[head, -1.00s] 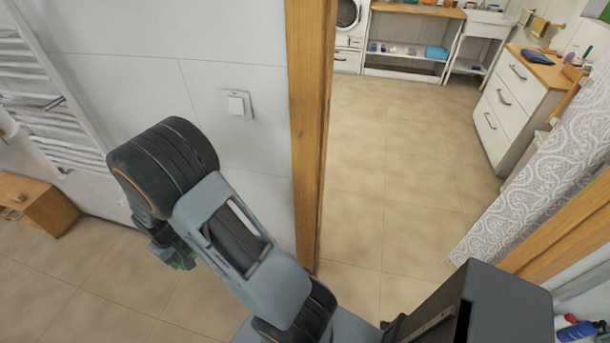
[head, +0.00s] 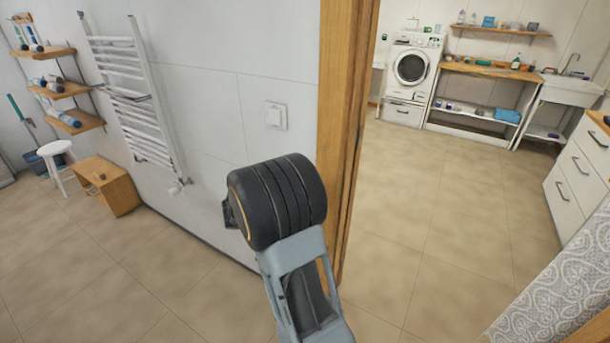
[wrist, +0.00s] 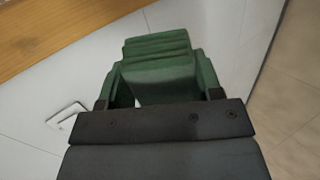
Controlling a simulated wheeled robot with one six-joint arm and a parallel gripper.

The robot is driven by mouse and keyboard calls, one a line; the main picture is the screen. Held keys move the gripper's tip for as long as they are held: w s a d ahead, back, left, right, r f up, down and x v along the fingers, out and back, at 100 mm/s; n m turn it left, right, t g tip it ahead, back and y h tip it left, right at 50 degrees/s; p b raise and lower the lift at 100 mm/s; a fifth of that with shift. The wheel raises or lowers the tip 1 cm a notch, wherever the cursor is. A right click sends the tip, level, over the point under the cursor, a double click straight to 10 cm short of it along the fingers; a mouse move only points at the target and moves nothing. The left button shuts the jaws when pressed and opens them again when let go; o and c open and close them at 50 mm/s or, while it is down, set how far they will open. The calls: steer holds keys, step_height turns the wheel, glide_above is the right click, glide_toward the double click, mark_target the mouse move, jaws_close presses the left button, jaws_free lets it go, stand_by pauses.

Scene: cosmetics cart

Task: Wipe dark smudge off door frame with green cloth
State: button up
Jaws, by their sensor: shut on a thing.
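The green cloth (wrist: 158,75) is a thick folded block in the wrist view. My gripper (wrist: 160,92) is shut on it, with the cloth standing out past the fingers. In the head view my arm's dark wrist joint hides the cloth and most of the gripper. The wooden door frame (head: 345,110) runs upright just right of my arm in the head view. It also crosses the upper left of the wrist view (wrist: 60,38), beyond the cloth and apart from it. I cannot make out a dark smudge on the visible parts of the frame.
A light switch (head: 276,115) sits on the white wall left of the frame. A towel radiator (head: 130,95), a wooden box (head: 108,185) and a white stool (head: 56,150) are farther left. Through the doorway is clear tiled floor, with a washing machine (head: 411,67) at the back.

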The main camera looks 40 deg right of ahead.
steer(key=d+r+h+b, duration=0.2)
steer(key=d+r+h, duration=0.2)
steer(key=d, duration=0.2)
steer(key=n+t+h+b, duration=0.1)
steer(key=t+h+b, duration=0.1)
steer(key=t+h, duration=0.1)
glide_toward(333, 152)
steer(key=w, duration=0.4)
steer(key=shift+p+x, duration=1.2)
steer(key=shift+x, duration=0.8)
steer(key=shift+w+d+r, duration=0.1)
steer(key=shift+b+x, duration=0.5)
steer(key=shift+x, duration=0.6)
steer(key=shift+s+d+b, duration=0.1)
steer(key=shift+s+b, duration=0.65)
steer(key=shift+b, duration=0.2)
steer(key=shift+s+b, duration=0.3)
steer(key=shift+s, duration=0.1)
steer(key=shift+s+d+b, duration=0.2)
steer(key=shift+s+b, duration=0.25)
steer(key=shift+b, duration=0.1)
steer(key=shift+s+d+b, duration=0.2)
steer(key=shift+s+b, duration=0.2)
steer(key=shift+b, duration=0.1)
